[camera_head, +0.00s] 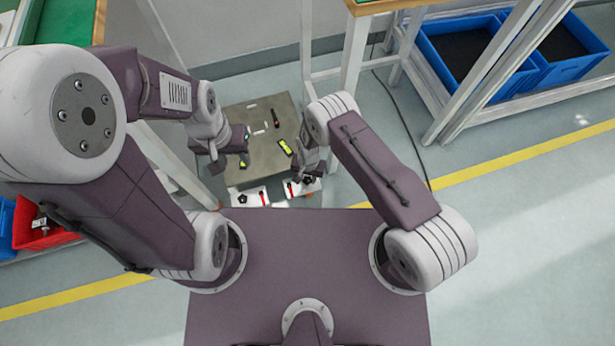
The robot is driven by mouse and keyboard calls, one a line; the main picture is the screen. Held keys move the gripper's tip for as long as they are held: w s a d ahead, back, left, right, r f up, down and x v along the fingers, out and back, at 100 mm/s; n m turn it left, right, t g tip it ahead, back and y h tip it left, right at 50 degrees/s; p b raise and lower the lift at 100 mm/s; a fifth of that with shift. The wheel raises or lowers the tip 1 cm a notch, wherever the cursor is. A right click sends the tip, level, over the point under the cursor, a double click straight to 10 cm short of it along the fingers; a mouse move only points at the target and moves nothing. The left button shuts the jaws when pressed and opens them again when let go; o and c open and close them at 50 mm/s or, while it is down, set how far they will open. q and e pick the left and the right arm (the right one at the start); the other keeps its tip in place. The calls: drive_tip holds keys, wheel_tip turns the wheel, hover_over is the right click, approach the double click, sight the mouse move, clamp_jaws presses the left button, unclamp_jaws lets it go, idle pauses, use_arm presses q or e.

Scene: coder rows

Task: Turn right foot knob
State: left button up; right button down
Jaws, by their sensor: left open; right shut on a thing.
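A low grey-brown metal unit (262,160) stands on the floor in front of me. At its near side are two white foot plates, each with a dark knob and a red mark. The left foot knob (242,199) is in plain sight on the left plate (254,204). The right foot plate (302,191) lies under my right gripper (304,178). My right gripper points down and is shut on the right foot knob (309,180), which is partly hidden by it. My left gripper (230,163) is open above the unit's left side, apart from the left knob.
Yellow-and-black parts and a dark orange-tipped part (276,118) lie on the unit. Table legs (354,52) stand behind it. Blue crates (462,50) sit at the back right, a red bin (38,232) at the left.

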sight(309, 180)
drive_tip(key=shift+d+f, duration=0.1)
drive_tip(key=shift+d, duration=0.05)
drive_tip(key=c, duration=1.3)
unclamp_jaws()
wheel_tip(309, 180, up, 9)
drive_tip(key=p, duration=0.5)
drive_tip(key=shift+d, duration=0.1)
